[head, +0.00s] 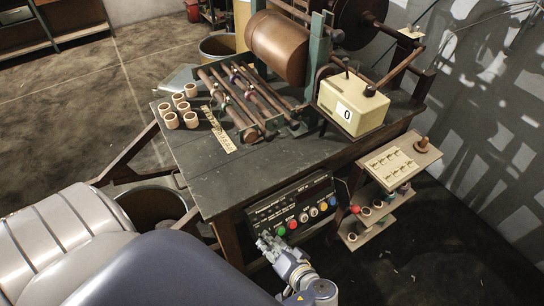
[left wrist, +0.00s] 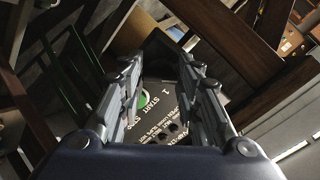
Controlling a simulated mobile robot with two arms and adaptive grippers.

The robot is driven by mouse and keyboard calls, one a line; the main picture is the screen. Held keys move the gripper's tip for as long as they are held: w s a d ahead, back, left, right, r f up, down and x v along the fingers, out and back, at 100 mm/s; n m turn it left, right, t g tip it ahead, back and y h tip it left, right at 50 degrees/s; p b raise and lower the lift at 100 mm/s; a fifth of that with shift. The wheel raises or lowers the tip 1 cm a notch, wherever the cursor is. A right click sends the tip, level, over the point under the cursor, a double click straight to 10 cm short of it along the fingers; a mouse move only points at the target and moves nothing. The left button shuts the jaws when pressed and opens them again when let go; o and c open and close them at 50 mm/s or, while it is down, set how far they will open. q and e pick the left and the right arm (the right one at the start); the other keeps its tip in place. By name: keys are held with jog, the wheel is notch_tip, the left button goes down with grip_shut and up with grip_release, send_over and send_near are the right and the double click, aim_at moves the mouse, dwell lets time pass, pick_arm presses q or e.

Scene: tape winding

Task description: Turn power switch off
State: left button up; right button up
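The black control panel (head: 290,199) with white lettering hangs under the front edge of the workbench in the head view. It carries a green button (head: 281,230), a red button (head: 292,224), two pale-ringed knobs (head: 308,214), an orange button and a blue button. My left gripper (head: 264,239) is at the panel's lower left corner and hides part of it. In the left wrist view my left gripper (left wrist: 160,75) has its fingers apart, with the green button (left wrist: 144,98) and the word START between them. I cannot make out the power switch. My right gripper is out of view.
The workbench (head: 190,160) bears a winding machine with a brown roller (head: 277,48), a cream counter box (head: 352,103) reading 0, and several small rings (head: 171,121). A small shelf (head: 400,165) stands right of the panel. A bin (head: 152,207) stands to the left.

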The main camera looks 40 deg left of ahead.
pick_arm(q)
jog(key=o, duration=0.4)
